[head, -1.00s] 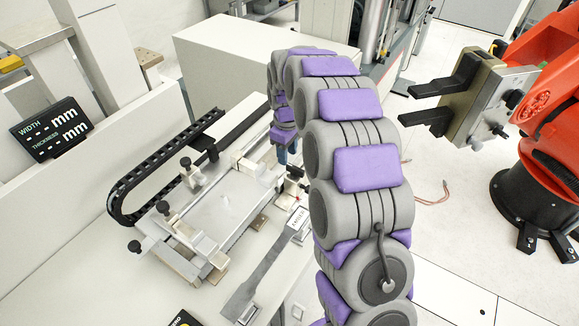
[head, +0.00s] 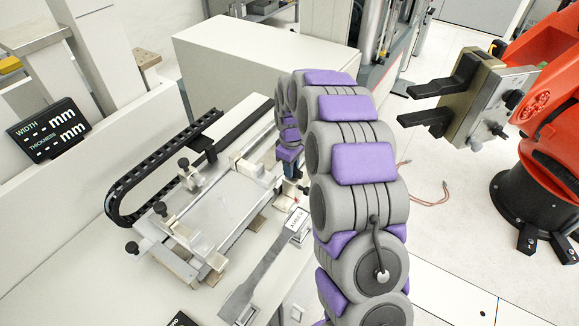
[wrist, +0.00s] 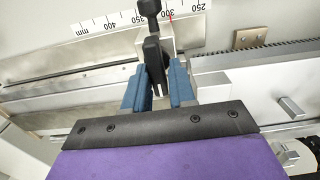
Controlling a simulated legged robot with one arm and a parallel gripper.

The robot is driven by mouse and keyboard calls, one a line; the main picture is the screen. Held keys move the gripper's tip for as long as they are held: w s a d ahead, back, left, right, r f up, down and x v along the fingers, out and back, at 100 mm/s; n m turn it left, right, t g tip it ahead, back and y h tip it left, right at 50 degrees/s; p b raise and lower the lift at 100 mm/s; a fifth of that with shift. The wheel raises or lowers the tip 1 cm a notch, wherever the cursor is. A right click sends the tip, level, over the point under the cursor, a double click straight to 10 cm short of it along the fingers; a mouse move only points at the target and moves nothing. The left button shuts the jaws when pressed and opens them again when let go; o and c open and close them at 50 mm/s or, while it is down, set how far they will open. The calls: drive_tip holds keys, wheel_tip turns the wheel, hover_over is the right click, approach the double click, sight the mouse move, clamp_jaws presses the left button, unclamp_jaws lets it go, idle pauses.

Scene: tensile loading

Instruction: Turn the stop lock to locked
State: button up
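The stop lock appears as a black lever (wrist: 154,62) with a round black knob at its top, on a pale block on the ruled rail in the wrist view. My gripper (wrist: 160,80) has its two blue fingers on either side of the black lever's lower part. Whether they press on it is not clear. In the head view my gripper (head: 291,172) is low over the right side of the measuring fixture (head: 215,200), and my arm hides part of that area. The lock's turned state is not readable.
A scale strip with mm marks (wrist: 125,20) runs along the rail behind the lever. A grey dog-bone specimen (head: 262,265) lies on the bench in front of the fixture. A width and thickness display (head: 48,130) stands left. A red robot arm (head: 550,90) with black jaws is at right.

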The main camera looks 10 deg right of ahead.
drive_tip(key=shift+d, duration=0.8)
drive_tip(key=shift+c, duration=1.4)
drive_tip(key=shift+d, duration=0.1)
clamp_jaws()
drive_tip(key=shift+s+a+r, duration=0.1)
drive_tip(key=shift+a, duration=0.5)
drive_tip(key=shift+d+m, duration=0.15)
drive_tip(key=shift+m, duration=0.85)
drive_tip(key=m+p, duration=0.1)
drive_tip(key=m, duration=0.5)
drive_tip(key=shift+w, duration=0.2)
drive_tip(key=m+p, duration=0.1)
drive_tip(key=m, duration=0.4)
drive_tip(key=shift+m, duration=0.3)
drive_tip(key=shift+m+p, duration=0.4)
drive_tip(key=shift+m, duration=1.8)
